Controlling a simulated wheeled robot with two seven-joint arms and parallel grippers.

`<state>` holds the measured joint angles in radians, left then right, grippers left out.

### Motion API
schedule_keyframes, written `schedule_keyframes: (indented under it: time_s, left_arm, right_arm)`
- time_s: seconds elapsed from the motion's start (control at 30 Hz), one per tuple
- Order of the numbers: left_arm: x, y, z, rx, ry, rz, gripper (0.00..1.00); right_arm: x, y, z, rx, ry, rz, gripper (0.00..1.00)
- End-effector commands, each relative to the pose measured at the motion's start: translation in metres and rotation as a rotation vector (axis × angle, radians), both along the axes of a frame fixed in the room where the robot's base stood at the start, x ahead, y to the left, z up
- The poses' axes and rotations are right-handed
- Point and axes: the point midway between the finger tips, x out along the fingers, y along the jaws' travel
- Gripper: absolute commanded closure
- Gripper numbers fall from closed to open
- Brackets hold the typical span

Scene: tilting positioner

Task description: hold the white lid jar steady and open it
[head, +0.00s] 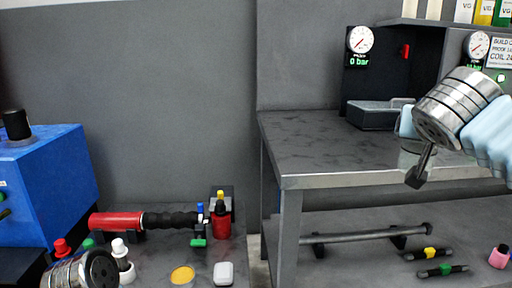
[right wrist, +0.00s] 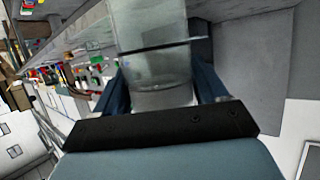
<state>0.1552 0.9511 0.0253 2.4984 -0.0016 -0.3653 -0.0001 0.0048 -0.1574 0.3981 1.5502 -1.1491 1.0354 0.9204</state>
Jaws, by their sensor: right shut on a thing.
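My right gripper (right wrist: 160,95) is shut on a clear, see-through jar (right wrist: 155,68), which sits between its two dark blue fingers in the right wrist view. In the head view the jar shows faintly as a glassy shape (head: 417,147) beside my dark right gripper, in front of the workbench on the right. I cannot make out clearly which part of the jar is its white lid. My left arm's metal wrist shows at the bottom left of the head view, but its gripper fingers are out of the picture.
A grey workbench (head: 320,150) stands at right, with a grey box (head: 372,116) on top and a bar (head: 365,236) on the lower shelf. The lower left table holds a red-and-black tool (head: 118,221), a white-topped bottle (head: 120,250), a yellow disc (head: 182,275) and a white block (head: 223,273).

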Motion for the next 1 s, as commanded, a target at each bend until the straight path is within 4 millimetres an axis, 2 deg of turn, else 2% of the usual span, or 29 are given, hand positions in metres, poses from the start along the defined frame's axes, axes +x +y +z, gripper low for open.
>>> schedule_keyframes:
  time_s: [0.17,0.27,0.3,0.47,0.6,0.7,0.8,0.87,1.0]
  left_arm:
    - [0.0,0.0,0.0,0.0,0.0,0.0,0.57]
    - [0.0,0.0,0.0,0.0,0.0,0.0,0.57]
    - [0.0,0.0,0.0,0.0,0.0,0.0,0.57]
    - [0.0,0.0,0.0,0.0,0.0,0.0,0.57]
    - [0.0,0.0,0.0,0.0,0.0,0.0,0.57]
    - [0.0,0.0,0.0,0.0,0.0,0.0,0.57]
    - [0.0,0.0,0.0,0.0,0.0,0.0,0.57]
    - [0.0,0.0,0.0,0.0,0.0,0.0,0.57]
    - [0.0,0.0,0.0,0.0,0.0,0.0,0.57]
  right_arm:
    - [0.002,0.014,-0.061,-0.004,0.009,0.025,0.82]
    - [0.006,0.029,-0.118,-0.007,0.014,0.051,0.82]
    - [0.007,0.036,-0.146,-0.008,0.017,0.064,0.82]
    - [0.013,0.064,-0.247,-0.006,0.022,0.111,0.82]
    - [0.017,0.087,-0.336,-0.004,0.027,0.148,0.82]
    - [0.02,0.098,-0.379,-0.002,0.019,0.163,0.82]
    - [0.023,0.106,-0.409,-0.001,0.013,0.173,0.82]
    - [0.023,0.109,-0.422,0.001,0.009,0.178,0.82]
    - [0.024,0.107,-0.417,0.001,0.0,0.173,0.82]
